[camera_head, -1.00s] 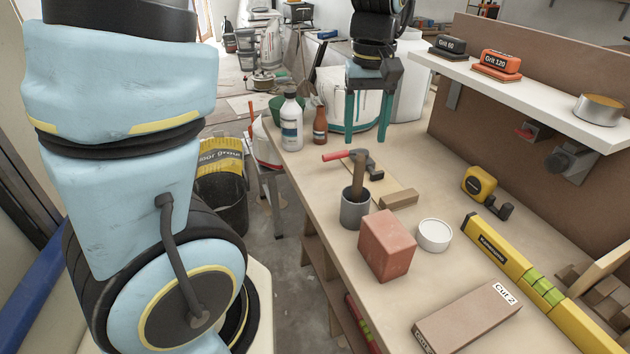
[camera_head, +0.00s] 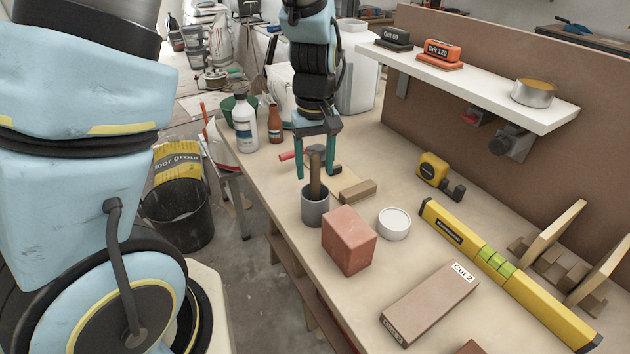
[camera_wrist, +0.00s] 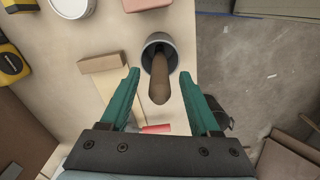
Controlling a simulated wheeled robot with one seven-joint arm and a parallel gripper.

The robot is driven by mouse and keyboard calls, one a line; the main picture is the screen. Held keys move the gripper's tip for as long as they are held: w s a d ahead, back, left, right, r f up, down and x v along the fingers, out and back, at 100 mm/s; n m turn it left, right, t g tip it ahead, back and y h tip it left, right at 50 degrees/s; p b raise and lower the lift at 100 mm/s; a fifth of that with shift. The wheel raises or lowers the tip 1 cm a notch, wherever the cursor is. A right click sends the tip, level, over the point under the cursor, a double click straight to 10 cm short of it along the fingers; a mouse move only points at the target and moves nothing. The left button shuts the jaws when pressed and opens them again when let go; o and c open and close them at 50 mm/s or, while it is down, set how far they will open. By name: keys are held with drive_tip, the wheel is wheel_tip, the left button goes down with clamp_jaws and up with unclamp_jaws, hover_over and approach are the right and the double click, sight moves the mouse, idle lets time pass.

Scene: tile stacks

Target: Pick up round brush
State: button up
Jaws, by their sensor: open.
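A brown wooden handle, apparently the round brush (camera_head: 316,172), stands up out of a grey cup (camera_head: 315,212) on the workbench; its lower end is hidden in the cup. In the wrist view the brush (camera_wrist: 159,83) points up toward the camera, with the cup (camera_wrist: 150,47) around its base. My gripper (camera_head: 318,176) is open, with green fingers pointing down near the handle's top. In the wrist view the handle shows between the two fingers (camera_wrist: 159,75), apart from both.
A red-handled hammer (camera_head: 290,155) lies behind the cup. A wooden block (camera_head: 358,191), a pink block (camera_head: 349,240) and a white round tin (camera_head: 394,223) are close by. White and brown bottles (camera_head: 244,124) stand at the back left edge. A shelf (camera_head: 480,85) overhangs at right.

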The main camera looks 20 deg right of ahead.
drive_tip(key=shift+f, duration=0.75)
drive_tip(key=shift+c, duration=0.2)
clamp_jaws()
